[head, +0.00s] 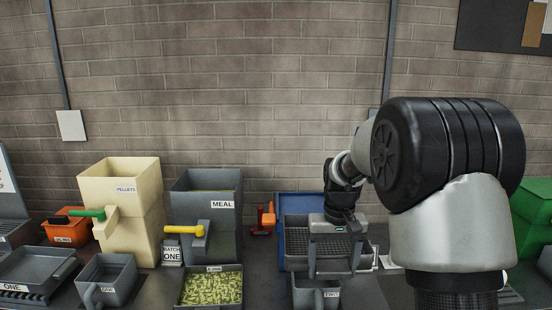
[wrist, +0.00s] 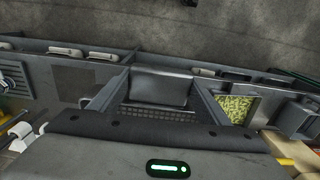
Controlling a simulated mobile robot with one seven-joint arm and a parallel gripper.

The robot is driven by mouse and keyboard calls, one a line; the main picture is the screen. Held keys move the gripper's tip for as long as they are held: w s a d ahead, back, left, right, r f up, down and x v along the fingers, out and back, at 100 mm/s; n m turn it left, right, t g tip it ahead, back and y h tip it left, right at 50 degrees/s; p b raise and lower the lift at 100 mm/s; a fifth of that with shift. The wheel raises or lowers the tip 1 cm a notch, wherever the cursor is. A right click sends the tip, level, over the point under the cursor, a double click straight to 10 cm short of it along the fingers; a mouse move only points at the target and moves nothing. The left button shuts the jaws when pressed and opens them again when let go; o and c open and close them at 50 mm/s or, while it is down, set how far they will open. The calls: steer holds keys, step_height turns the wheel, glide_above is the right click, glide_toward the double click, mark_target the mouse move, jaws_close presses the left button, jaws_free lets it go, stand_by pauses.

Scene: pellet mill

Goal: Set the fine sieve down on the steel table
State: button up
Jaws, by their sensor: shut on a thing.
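A grey mesh-bottomed box that looks like the fine sieve (head: 300,240) is in the middle right of the head view, in front of a blue tray (head: 300,203). My gripper (head: 336,270) points down at its right part and is shut on it. In the wrist view, dark mesh of the sieve (wrist: 150,118) and a grey plate show between my two fingers (wrist: 160,92). The grip itself and the underside of the sieve are hidden, so I cannot tell whether it touches anything below. The grey worktop (head: 148,291), perhaps the steel table, shows between the bins.
A bin marked TWO (head: 315,294) stands just in front of the sieve. A tray of green pellets (head: 211,288) is to its left, below the MEAL hopper (head: 207,215). A cream PELLETS hopper (head: 121,210) stands further left. An orange-handled red tool (head: 266,218) is behind.

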steer(key=s+f, duration=0.7)
steer(key=f, duration=0.2)
steer(key=shift+s, duration=0.3)
steer(key=shift+d, duration=0.1)
